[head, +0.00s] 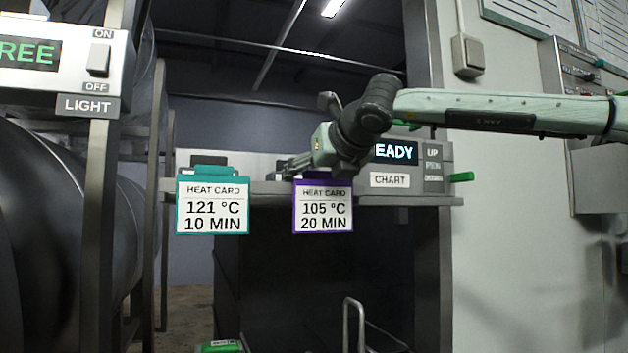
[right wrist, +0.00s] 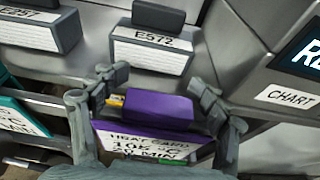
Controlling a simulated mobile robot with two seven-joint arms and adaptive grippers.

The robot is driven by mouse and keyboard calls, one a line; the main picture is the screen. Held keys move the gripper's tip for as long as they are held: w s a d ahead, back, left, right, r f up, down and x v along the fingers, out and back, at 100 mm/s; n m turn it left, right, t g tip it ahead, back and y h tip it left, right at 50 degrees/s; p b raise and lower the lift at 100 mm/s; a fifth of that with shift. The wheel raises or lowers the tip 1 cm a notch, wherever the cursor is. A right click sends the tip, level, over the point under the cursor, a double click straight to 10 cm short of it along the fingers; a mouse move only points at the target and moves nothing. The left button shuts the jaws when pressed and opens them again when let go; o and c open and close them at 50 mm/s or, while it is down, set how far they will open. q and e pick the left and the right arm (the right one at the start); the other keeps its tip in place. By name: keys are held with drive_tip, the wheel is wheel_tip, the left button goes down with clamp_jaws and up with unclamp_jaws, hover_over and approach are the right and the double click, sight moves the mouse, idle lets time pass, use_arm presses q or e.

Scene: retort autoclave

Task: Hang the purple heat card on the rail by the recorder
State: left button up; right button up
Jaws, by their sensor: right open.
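The purple heat card (head: 323,207), marked 105 °C 20 MIN, hangs upright at the front rail (head: 267,188), just left of the recorder (head: 432,160) with its CHART label. In the right wrist view the card's purple top (right wrist: 160,106) lies between the two fingers of my right gripper (right wrist: 150,78). The fingers are apart, with gaps beside the card's top. In the head view the right gripper (head: 297,166) is just above and behind the card. How the card's hook sits on the rail is hidden. My left gripper is not in view.
A teal heat card (head: 212,206), marked 121 °C 10 MIN, hangs to the left on the same rail. Labelled blocks, one reading E572 (right wrist: 152,47), stand behind the purple card. A dark upright post (head: 90,200) and a round vessel are at the left.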

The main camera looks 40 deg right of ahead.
drive_tip(key=v, duration=1.2)
idle(0.3)
